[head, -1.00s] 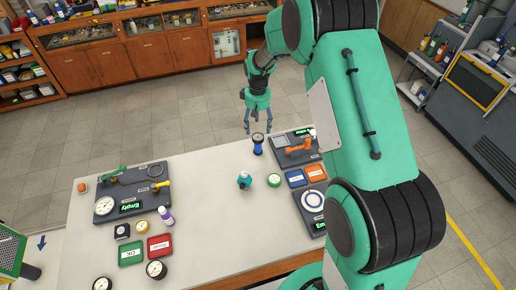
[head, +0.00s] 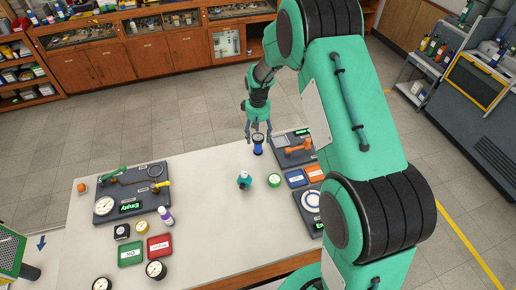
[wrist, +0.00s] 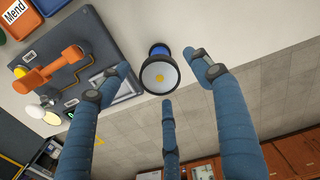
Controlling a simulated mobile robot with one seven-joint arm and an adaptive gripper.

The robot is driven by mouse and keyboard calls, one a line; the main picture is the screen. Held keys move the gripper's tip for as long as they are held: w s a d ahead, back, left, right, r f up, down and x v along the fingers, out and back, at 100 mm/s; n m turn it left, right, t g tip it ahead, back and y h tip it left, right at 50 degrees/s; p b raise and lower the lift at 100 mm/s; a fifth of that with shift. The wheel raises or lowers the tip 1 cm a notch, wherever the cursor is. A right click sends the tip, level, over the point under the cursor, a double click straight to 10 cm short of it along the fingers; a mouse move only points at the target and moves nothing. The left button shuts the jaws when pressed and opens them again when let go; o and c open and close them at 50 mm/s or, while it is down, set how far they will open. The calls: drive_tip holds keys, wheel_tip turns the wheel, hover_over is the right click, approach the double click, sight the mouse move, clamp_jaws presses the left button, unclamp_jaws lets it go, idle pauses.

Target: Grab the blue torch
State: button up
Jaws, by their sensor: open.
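The blue torch (head: 258,146) stands upright near the far edge of the table, its wide black-rimmed head on top. In the wrist view the torch (wrist: 159,75) shows its round lens facing me, with a bit of blue body behind it. My gripper (head: 258,132) is just above and behind the torch, pointing down. In the wrist view its three blue fingers (wrist: 166,85) are spread wide and empty, and the torch head lies between the two upper fingertips. I cannot tell whether any finger touches it.
A grey board with an orange handset-like part (head: 299,147) sits right of the torch, close to one finger. The table left of the torch is clear.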

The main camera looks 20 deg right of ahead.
sight(258, 147)
drive_tip(key=shift+f, duration=1.55)
clamp_jaws()
